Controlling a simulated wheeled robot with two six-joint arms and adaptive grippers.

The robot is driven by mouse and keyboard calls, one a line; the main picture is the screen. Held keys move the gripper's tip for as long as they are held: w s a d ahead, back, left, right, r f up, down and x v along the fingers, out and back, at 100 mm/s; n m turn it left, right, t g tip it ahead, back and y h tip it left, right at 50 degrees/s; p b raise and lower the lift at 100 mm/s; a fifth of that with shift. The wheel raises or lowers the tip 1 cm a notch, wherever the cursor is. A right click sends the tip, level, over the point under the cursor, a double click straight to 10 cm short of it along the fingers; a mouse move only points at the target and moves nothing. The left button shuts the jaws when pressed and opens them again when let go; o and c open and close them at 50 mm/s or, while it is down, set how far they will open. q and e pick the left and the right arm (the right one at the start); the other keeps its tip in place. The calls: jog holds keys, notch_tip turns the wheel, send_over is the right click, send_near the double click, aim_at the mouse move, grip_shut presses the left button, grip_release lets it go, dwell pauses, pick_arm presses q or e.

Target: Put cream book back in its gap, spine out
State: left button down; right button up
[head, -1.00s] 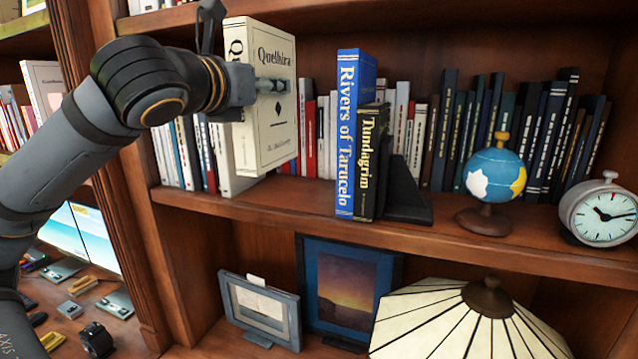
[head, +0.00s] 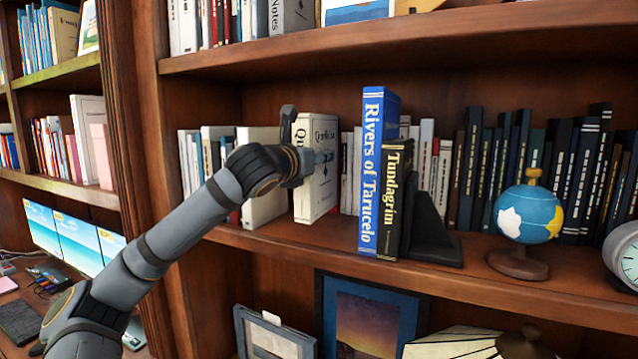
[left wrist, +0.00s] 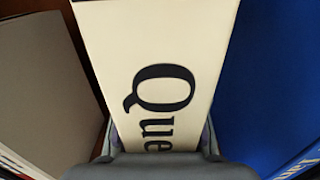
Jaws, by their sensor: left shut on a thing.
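The cream book (head: 323,180), titled "Quelhira", stands upright at the middle shelf, spine facing out. My left gripper (head: 318,158) is shut on it, with a finger showing against its cover. In the left wrist view the spine (left wrist: 155,60) stands between the two fingers. A white book (head: 262,185) is on its left. The blue book (head: 378,170), "Rivers of Tarucelo", is on its right, with some space between. I cannot tell whether the cream book's bottom touches the shelf (head: 340,254). My right gripper is not in view.
A dark "Tundagrim" book (head: 394,200) and a black bookend (head: 430,230) stand right of the blue book. A globe (head: 528,215) and a clock (head: 625,255) are farther right. A grey-white book (left wrist: 45,75) and the blue book (left wrist: 270,80) flank the spine closely.

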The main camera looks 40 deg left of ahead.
aim_at(318, 175)
pick_arm(q)
jog(key=f+b, duration=0.2)
jog(key=f, duration=0.1)
jog(key=w+f+b, duration=0.1)
jog(key=shift+a+f+b, duration=0.35)
jog(key=shift+f, duration=0.05)
jog(key=shift+r, duration=0.2)
jog(key=shift+f, duration=0.1)
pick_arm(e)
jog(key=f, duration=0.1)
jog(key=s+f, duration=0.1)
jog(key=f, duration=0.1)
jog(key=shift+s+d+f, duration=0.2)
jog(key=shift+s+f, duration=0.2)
pick_arm(q)
jog(key=c, duration=1.2)
grip_release()
jog(key=o, duration=0.3)
jog(key=shift+d, duration=0.1)
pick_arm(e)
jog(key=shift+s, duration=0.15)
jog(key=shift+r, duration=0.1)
